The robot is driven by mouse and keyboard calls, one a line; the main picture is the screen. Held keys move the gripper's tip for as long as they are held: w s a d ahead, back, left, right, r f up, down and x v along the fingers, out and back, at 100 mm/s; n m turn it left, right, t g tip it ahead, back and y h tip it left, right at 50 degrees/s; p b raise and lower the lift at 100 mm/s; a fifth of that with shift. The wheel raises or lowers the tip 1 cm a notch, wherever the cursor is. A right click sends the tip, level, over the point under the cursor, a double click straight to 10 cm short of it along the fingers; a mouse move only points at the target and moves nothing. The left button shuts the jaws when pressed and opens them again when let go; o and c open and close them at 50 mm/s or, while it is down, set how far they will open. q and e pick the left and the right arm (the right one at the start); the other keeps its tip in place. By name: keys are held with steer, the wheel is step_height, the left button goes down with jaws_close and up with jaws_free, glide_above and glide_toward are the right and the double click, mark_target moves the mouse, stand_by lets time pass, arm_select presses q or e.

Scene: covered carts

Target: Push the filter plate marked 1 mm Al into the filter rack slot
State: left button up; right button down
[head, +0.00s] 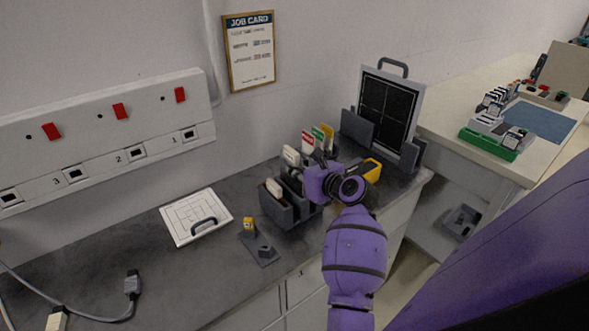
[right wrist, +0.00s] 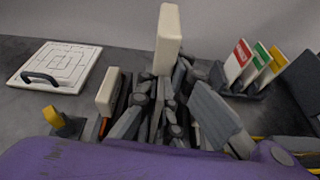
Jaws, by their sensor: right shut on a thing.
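My right gripper (head: 335,185) is over the right side of a dark grey slotted holder (head: 285,212) on the bench; its fingertips are hidden in the head view. In the right wrist view its fingers (right wrist: 162,90) are shut on an upright plate with a white top block (right wrist: 168,40); that block also shows in the head view (head: 291,156). No marking is readable on it. Another white-topped plate (head: 274,188) stands in the holder to the left. Plates with red (head: 308,142), green (head: 318,136) and yellow (head: 327,130) labels stand in a small rack behind. My left gripper is not in view.
A white panel with a handle (head: 196,216) lies flat on the bench. A small yellow-topped item (head: 249,224) is near the front. A dark framed panel (head: 388,108) stands at the back right, near a yellow device (head: 372,170).

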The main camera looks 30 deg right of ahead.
mark_target(295, 189)
steer(key=shift+f, duration=1.55)
steer(key=c, duration=1.8)
jaws_free()
steer(key=shift+s, duration=0.1)
steer(key=shift+c, duration=0.2)
steer(key=shift+f, duration=0.1)
steer(key=shift+s, duration=0.15)
steer(key=a+v, duration=0.1)
steer(key=v, duration=1)
steer(key=shift+s+d+r, duration=0.25)
steer(key=shift+d+r, duration=0.25)
